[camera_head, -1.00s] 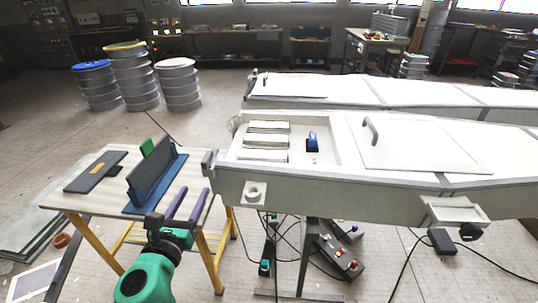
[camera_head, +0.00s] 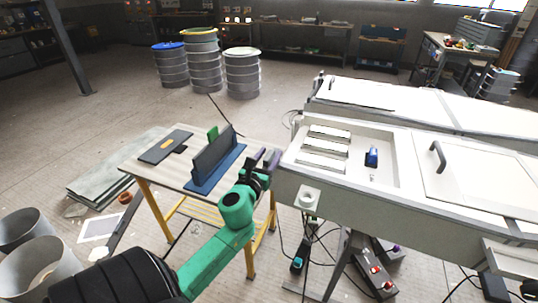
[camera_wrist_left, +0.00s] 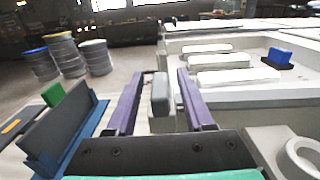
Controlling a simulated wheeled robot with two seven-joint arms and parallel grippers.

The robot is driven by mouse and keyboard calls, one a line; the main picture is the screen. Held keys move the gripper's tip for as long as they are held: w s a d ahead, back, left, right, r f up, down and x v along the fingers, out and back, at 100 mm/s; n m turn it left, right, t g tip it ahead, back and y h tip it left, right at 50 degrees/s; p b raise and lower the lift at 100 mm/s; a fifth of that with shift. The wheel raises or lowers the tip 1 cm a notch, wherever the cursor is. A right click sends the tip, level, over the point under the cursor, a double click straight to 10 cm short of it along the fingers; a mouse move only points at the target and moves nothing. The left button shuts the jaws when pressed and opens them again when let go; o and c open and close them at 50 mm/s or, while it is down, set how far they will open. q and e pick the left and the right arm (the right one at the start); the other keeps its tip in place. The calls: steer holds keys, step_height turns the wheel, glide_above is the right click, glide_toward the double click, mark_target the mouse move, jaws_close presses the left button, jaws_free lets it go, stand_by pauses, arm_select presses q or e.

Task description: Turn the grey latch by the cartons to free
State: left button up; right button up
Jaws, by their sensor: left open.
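The grey latch (camera_wrist_left: 161,94) stands upright at the left end of the white mould, beside the cartons. In the left wrist view it shows between the two purple fingers of my left gripper (camera_wrist_left: 156,100), with a gap to each finger. My left gripper (camera_head: 264,158) is open at the mould's near left corner in the head view, where it largely hides the latch. The white cartons (camera_head: 324,147) lie in a row in the recess of the mould; they also show in the left wrist view (camera_wrist_left: 238,77). My right gripper is not in view.
A blue part (camera_head: 372,156) sits right of the cartons. The white mould (camera_head: 350,195) has a ring fitting (camera_head: 309,196) on its front. A small table (camera_head: 140,165) with a blue stand (camera_head: 215,170) is close left. Drums (camera_head: 204,65) stand behind.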

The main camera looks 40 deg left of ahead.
arm_select(q)
jaws_close()
steer(key=shift+f, duration=0.1)
stand_by(1.2)
